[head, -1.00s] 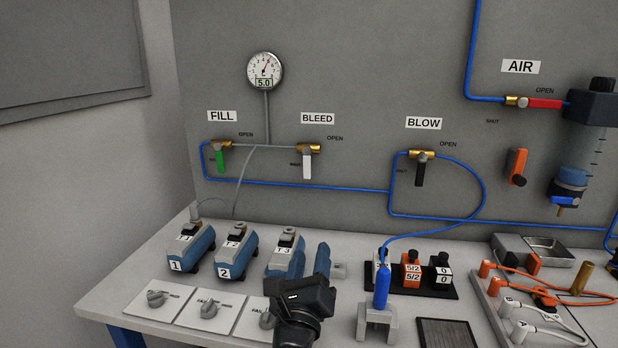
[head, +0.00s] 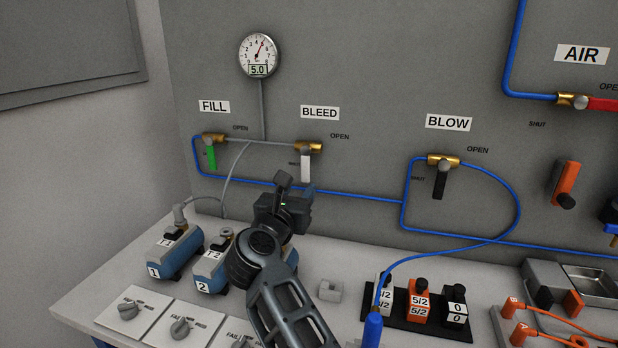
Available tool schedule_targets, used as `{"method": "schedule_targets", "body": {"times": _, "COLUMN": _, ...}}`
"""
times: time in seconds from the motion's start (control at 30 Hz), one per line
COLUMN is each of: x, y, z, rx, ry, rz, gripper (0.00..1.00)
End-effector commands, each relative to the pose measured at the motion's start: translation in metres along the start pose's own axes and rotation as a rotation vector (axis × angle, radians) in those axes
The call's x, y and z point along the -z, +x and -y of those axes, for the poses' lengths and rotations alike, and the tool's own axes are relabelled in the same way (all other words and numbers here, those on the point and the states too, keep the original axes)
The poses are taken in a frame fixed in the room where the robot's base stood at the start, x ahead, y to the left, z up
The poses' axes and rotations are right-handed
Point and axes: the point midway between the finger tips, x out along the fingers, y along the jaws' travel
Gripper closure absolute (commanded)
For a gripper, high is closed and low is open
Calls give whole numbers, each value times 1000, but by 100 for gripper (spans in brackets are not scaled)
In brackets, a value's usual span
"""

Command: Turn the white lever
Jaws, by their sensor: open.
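The white lever (head: 306,165) hangs straight down from its brass valve (head: 308,147) under the BLEED label (head: 320,113), beside the word SHUT. My gripper (head: 296,184) is raised in front of the panel, just below the lever in the picture. Its jaws are open and nothing shows between them. The lever's lower end is close to the fingers in the picture, and I cannot tell whether they touch. A gauge (head: 258,55) above reads 5.0.
The green FILL lever (head: 211,158) hangs down at the left, the black BLOW lever (head: 440,183) at the right. A blue hose (head: 350,195) runs along the panel behind my gripper. Blue cylinders (head: 175,252) and switch plates (head: 128,309) stand on the bench below.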

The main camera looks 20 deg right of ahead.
Motion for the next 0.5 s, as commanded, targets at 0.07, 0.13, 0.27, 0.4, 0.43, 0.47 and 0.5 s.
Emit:
{"method": "schedule_targets", "body": {"times": 0.07, "x": -2, "y": 15, "z": 1, "rx": 3, "ry": -1, "rz": 1, "gripper": 53}}
{"method": "schedule_targets", "body": {"times": 0.13, "x": -2, "y": 26, "z": 1, "rx": 3, "ry": -1, "rz": 0, "gripper": 53}}
{"method": "schedule_targets", "body": {"times": 0.27, "x": -2, "y": 43, "z": 1, "rx": 2, "ry": -2, "rz": 1, "gripper": 53}}
{"method": "schedule_targets", "body": {"times": 0.4, "x": -1, "y": 54, "z": 0, "rx": 0, "ry": -1, "rz": 1, "gripper": 53}}
{"method": "schedule_targets", "body": {"times": 0.43, "x": -1, "y": 55, "z": 0, "rx": 0, "ry": -1, "rz": 1, "gripper": 53}}
{"method": "schedule_targets", "body": {"times": 0.47, "x": -1, "y": 56, "z": 0, "rx": 0, "ry": -1, "rz": 1, "gripper": 53}}
{"method": "schedule_targets", "body": {"times": 0.5, "x": 0, "y": 57, "z": 0, "rx": 0, "ry": -1, "rz": 1, "gripper": 53}}
